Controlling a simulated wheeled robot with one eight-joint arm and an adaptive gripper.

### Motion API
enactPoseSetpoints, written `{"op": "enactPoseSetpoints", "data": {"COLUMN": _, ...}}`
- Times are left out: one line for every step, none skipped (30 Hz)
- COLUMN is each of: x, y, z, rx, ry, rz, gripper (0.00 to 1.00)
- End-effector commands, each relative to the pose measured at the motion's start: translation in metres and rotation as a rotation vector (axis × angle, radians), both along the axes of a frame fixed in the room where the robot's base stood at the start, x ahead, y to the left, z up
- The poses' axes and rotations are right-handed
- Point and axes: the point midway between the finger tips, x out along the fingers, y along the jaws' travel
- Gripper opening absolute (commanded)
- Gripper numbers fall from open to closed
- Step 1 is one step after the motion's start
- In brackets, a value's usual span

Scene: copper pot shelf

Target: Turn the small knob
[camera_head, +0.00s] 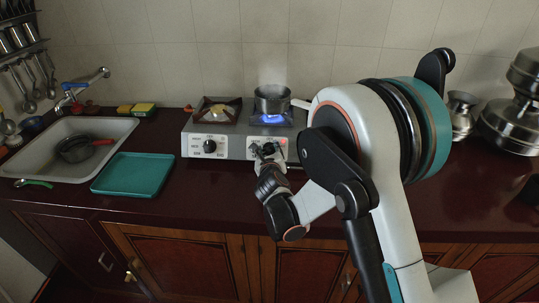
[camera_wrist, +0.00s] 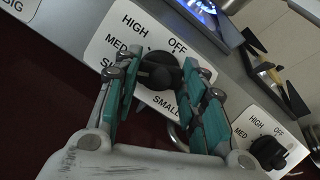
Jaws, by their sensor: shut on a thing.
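The small knob (camera_wrist: 160,70) is black and round, on a white plate marked HIGH, MED, OFF and SMALL on the stove's (camera_head: 225,147) front. In the wrist view it sits between the teal fingers of my gripper (camera_wrist: 162,80), which is shut on it. In the head view my gripper (camera_head: 262,152) is at the right-hand plate, and its dark fingers and wrist partly hide the knob.
A blue flame (camera_head: 272,119) burns under a steaming pan (camera_head: 271,98) on the right burner. The left knob (camera_head: 209,146) is clear. Another black knob (camera_wrist: 268,152) shows at the wrist view's right. A teal tray (camera_head: 133,174) and sink (camera_head: 25,165) lie left.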

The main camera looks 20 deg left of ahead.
Motion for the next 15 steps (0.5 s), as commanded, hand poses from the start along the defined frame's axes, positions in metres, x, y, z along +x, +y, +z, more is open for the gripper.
{"op": "enactPoseSetpoints", "data": {"x": -0.0004, "y": 0.0013, "z": -0.0021, "rx": 0.035, "ry": 0.006, "rz": -0.019, "gripper": 0.14}}
{"op": "enactPoseSetpoints", "data": {"x": -0.0005, "y": 0.0016, "z": -0.0022, "rx": 0.059, "ry": 0.013, "rz": -0.034, "gripper": 0.14}}
{"op": "enactPoseSetpoints", "data": {"x": -0.0007, "y": 0.0018, "z": -0.0022, "rx": 0.091, "ry": 0.021, "rz": -0.053, "gripper": 0.14}}
{"op": "enactPoseSetpoints", "data": {"x": -0.0009, "y": 0.0020, "z": -0.0022, "rx": 0.114, "ry": 0.026, "rz": -0.067, "gripper": 0.14}}
{"op": "enactPoseSetpoints", "data": {"x": -0.0009, "y": 0.0023, "z": -0.0021, "rx": 0.138, "ry": 0.032, "rz": -0.080, "gripper": 0.14}}
{"op": "enactPoseSetpoints", "data": {"x": -0.0009, "y": 0.0023, "z": -0.0021, "rx": 0.171, "ry": 0.040, "rz": -0.100, "gripper": 0.14}}
{"op": "enactPoseSetpoints", "data": {"x": -0.0009, "y": 0.0022, "z": -0.0021, "rx": 0.194, "ry": 0.046, "rz": -0.115, "gripper": 0.14}}
{"op": "enactPoseSetpoints", "data": {"x": -0.0009, "y": 0.0022, "z": -0.0020, "rx": 0.220, "ry": 0.052, "rz": -0.130, "gripper": 0.14}}
{"op": "enactPoseSetpoints", "data": {"x": -0.0008, "y": 0.0025, "z": -0.0018, "rx": 0.251, "ry": 0.059, "rz": -0.148, "gripper": 0.14}}
{"op": "enactPoseSetpoints", "data": {"x": -0.0008, "y": 0.0025, "z": -0.0017, "rx": 0.275, "ry": 0.065, "rz": -0.163, "gripper": 0.14}}
{"op": "enactPoseSetpoints", "data": {"x": -0.0008, "y": 0.0027, "z": -0.0016, "rx": 0.300, "ry": 0.071, "rz": -0.177, "gripper": 0.14}}
{"op": "enactPoseSetpoints", "data": {"x": -0.0009, "y": 0.0031, "z": -0.0014, "rx": 0.331, "ry": 0.079, "rz": -0.196, "gripper": 0.14}}
{"op": "enactPoseSetpoints", "data": {"x": -0.0011, "y": 0.0033, "z": -0.0014, "rx": 0.355, "ry": 0.085, "rz": -0.210, "gripper": 0.14}}
{"op": "enactPoseSetpoints", "data": {"x": -0.0012, "y": 0.0034, "z": -0.0014, "rx": 0.381, "ry": 0.091, "rz": -0.224, "gripper": 0.14}}
{"op": "enactPoseSetpoints", "data": {"x": -0.0013, "y": 0.0035, "z": -0.0012, "rx": 0.411, "ry": 0.098, "rz": -0.243, "gripper": 0.14}}
